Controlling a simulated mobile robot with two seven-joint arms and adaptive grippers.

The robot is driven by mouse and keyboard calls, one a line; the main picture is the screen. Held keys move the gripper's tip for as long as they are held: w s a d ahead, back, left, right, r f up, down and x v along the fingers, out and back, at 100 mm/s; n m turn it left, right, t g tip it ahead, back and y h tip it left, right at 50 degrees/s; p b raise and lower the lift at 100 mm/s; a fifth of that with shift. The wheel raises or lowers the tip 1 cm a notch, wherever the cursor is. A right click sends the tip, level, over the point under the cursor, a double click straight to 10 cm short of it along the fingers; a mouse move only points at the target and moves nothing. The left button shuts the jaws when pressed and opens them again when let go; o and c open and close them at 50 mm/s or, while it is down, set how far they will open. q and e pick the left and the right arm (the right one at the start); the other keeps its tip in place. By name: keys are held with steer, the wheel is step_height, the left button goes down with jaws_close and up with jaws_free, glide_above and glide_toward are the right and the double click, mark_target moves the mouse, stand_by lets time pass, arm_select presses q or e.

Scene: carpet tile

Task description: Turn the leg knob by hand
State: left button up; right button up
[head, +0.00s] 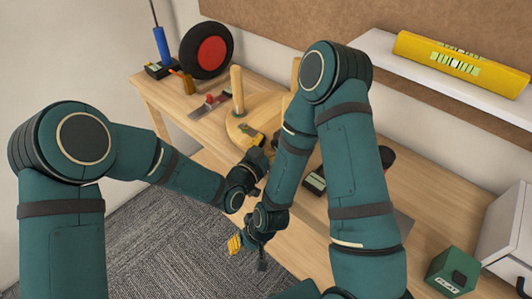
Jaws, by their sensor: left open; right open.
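A round wooden piece (236,128) with an upright wooden leg (237,88) lies on the workbench; a second leg (295,75) is partly hidden behind my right arm. I cannot make out a leg knob for certain. My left gripper (257,163) is open over the bench's front edge, just in front of the round piece and apart from the legs. My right gripper (249,249) is open, lower and nearer, by the front edge above the carpet. A small yellow part (235,244) shows beside it; I cannot tell what it belongs to.
The wooden workbench (408,191) runs diagonally. A green box (452,271) is at right. A yellow level (462,64) lies on the shelf.

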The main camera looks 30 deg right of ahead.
arm_select(q)
steer(key=v, duration=1.1)
steer(key=shift+a, duration=0.35)
steer(key=shift+s, duration=0.1)
